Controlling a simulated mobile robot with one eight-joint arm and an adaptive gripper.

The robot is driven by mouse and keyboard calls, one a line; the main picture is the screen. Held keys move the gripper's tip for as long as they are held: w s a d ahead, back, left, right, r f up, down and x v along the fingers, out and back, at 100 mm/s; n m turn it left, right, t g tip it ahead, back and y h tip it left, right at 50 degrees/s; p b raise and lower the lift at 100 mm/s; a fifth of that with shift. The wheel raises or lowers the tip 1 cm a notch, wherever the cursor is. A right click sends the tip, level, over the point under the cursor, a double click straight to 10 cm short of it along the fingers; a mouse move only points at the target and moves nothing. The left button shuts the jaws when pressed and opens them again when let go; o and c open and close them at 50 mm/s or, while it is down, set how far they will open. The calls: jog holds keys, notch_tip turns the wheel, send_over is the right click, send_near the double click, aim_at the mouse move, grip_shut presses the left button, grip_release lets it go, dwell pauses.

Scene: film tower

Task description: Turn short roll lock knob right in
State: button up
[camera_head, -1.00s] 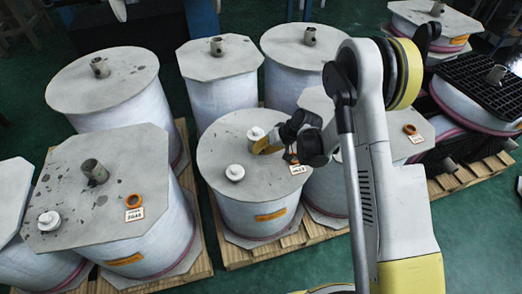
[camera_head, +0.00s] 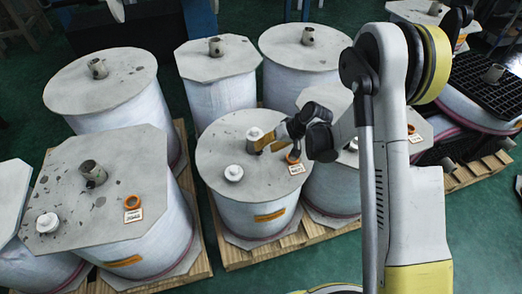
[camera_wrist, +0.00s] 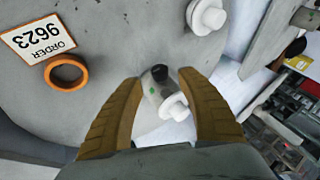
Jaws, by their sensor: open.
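The short roll (camera_head: 213,150) in the middle front has a pale grey top. A white knob (camera_head: 255,133) stands near its centre; in the wrist view a white knob (camera_wrist: 174,108) shows beside a grey, black-tipped post (camera_wrist: 159,78). A second white knob (camera_head: 234,173) sits nearer the front of the top and also shows in the wrist view (camera_wrist: 207,17). My gripper (camera_head: 264,143) is open at the central knob. In the wrist view its yellow-brown fingers (camera_wrist: 160,100) stand on either side of the post and knob. I cannot tell whether they touch.
Other wrapped rolls (camera_head: 102,85) stand close around on wooden pallets (camera_head: 264,250). Green floor (camera_head: 290,270) is free in front.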

jog(key=v, duration=0.7)
jog(key=shift+d+r, duration=0.15)
jog(key=shift+r, duration=0.15)
jog(key=shift+s, duration=0.15)
jog(key=s+d+r+m+t+h, duration=0.1)
jog(key=s+d+r+h, duration=0.15)
jog(key=s+r, duration=0.4)
jog(key=s+d+r+m+t+h, duration=0.1)
jog(key=s+d+r, duration=0.25)
jog(key=r, duration=0.65)
jog(key=s+d+r+t+h, duration=0.1)
jog(key=s+d+r, duration=0.1)
jog(key=s, duration=0.5)
jog(key=s+d+r+t+h, duration=0.1)
jog(key=s+d+r+h, duration=0.1)
jog(key=s, duration=0.5)
jog(key=shift+d+r+m, duration=0.25)
jog(key=shift+d+m, duration=0.15)
jog(key=shift+d, duration=0.3)
jog(key=shift+s, duration=0.15)
